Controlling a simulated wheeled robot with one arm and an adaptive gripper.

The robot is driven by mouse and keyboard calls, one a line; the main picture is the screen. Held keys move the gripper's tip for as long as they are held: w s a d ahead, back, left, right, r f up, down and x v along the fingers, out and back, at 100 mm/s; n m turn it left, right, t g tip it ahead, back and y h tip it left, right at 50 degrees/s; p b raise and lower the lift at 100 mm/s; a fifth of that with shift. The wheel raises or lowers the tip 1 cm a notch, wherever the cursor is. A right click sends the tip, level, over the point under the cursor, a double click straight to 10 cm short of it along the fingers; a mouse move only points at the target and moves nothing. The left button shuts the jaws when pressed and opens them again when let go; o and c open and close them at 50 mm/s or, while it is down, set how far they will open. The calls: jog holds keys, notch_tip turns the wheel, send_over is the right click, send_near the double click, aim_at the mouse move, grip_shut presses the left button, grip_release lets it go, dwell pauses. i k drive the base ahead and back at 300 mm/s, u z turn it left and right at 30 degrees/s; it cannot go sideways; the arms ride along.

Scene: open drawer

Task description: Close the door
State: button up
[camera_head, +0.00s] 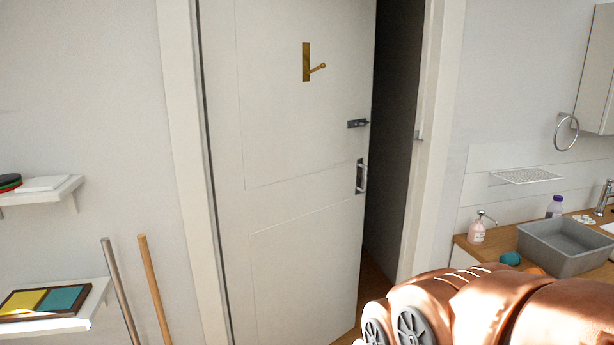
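A white door (290,235) stands ajar in the middle of the view, hinged on its left side. A dark gap (394,140) shows between its right edge and the right side of the frame (437,130). The door carries a brass hook (307,62) near the top, a small dark latch (357,124) and a metal handle (360,177) along its right edge. Part of my arm, copper-coloured, shows at the lower right, in front of the counter. My gripper is out of view.
A grey basin (564,246) sits on a wooden counter (480,250) at right, with a soap dispenser (477,230) beside it. Wall shelves (60,193) and two poles (155,285) stand at left. A towel ring (566,133) hangs at right.

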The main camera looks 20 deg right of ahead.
aim_at(289, 157)
jog(key=z, duration=0.15)
jog(key=k, duration=0.85)
jog(key=z, duration=1.3)
jog(key=i, duration=1.85)
jog(key=u, duration=1.3)
jog(key=i, duration=0.85)
jog(key=u, duration=1.2)
jog(key=i, duration=0.2)
jog(key=u, duration=0.1)
